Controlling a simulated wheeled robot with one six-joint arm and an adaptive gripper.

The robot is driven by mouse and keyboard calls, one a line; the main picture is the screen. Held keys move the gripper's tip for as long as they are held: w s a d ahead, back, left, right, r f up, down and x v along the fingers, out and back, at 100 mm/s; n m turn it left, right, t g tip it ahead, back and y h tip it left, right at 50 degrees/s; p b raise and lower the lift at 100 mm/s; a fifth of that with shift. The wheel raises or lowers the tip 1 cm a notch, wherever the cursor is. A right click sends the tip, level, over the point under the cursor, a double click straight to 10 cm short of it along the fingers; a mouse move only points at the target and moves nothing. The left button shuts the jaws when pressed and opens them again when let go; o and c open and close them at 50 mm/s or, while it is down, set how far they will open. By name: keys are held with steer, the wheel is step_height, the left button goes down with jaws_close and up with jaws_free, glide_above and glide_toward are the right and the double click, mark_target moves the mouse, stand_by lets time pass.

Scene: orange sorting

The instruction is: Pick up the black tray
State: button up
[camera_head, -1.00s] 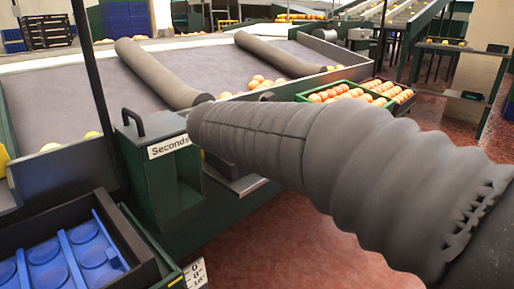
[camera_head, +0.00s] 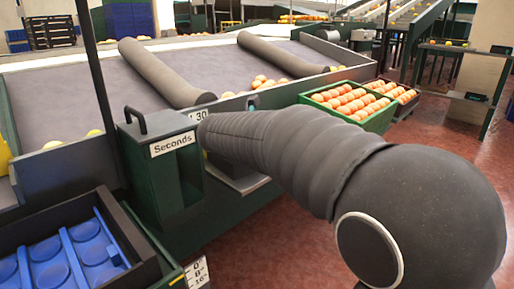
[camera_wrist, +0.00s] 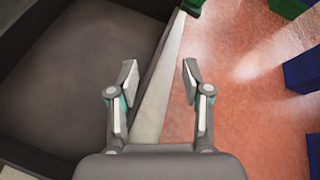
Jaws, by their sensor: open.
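In the wrist view my gripper (camera_wrist: 160,82) is open, with nothing between its fingers. Its fingers hang above a pale strip (camera_wrist: 160,90), between a dark recess (camera_wrist: 75,75) with raised walls on the left and the red floor on the right. I cannot tell whether this recess is the black tray. In the head view a black tray-like frame (camera_head: 128,238) sits at the lower left, around a blue moulded insert with round hollows (camera_head: 80,250). My gripper is hidden behind my arm in the head view.
A green box labelled Seconds (camera_head: 158,175) stands left of my arm. Green crates of oranges (camera_head: 362,118) stand behind it. A grey sorting table (camera_head: 150,75) with two rollers spans the back. Blue objects (camera_wrist: 303,70) lie right in the wrist view. Red floor is open at right.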

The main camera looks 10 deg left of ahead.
steer(key=x, duration=0.5)
steer(key=shift+w+a, duration=0.15)
jaws_close()
